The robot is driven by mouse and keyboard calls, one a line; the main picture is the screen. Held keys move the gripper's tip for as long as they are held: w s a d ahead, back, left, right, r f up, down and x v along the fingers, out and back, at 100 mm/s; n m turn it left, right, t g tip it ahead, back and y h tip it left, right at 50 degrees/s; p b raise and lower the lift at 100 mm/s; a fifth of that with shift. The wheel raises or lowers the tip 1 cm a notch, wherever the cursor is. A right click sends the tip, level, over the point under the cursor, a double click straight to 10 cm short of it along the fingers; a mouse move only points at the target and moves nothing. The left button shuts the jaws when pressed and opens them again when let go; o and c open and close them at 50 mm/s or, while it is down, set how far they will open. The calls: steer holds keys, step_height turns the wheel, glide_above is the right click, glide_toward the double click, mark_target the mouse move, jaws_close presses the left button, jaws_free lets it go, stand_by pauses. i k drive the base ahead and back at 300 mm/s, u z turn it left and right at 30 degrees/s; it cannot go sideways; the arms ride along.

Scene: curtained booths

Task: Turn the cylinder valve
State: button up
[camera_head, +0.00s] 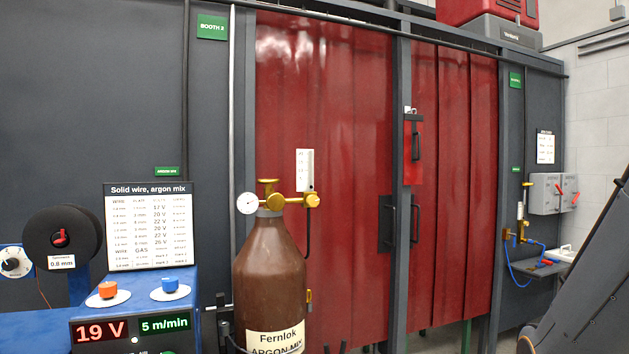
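A brown gas cylinder (268,275) labelled "Fernlok ARGON-MIX" stands upright in the middle; its bottom is cut off by the frame. The cylinder valve (268,188) is brass and sits on its top, with a small brass knob uppermost. A round white gauge (247,203) is on the valve's left. A brass regulator fitting (311,200) is on its right, below a pale upright flow tube (305,168). My gripper is not in view, and nothing touches the valve.
A blue welding machine (135,312) reading 19 V and 5 m/min stands at left front, below a settings chart (150,227) and a wire spool (63,240). Red curtains (330,120) hang behind the cylinder. A dark sloping shape fills the lower right. Space above the valve looks clear.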

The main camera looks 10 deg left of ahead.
mark_target(269, 182)
steer(key=z, duration=0.05)
steer(key=i, duration=0.5)
steer(key=u, duration=2.05)
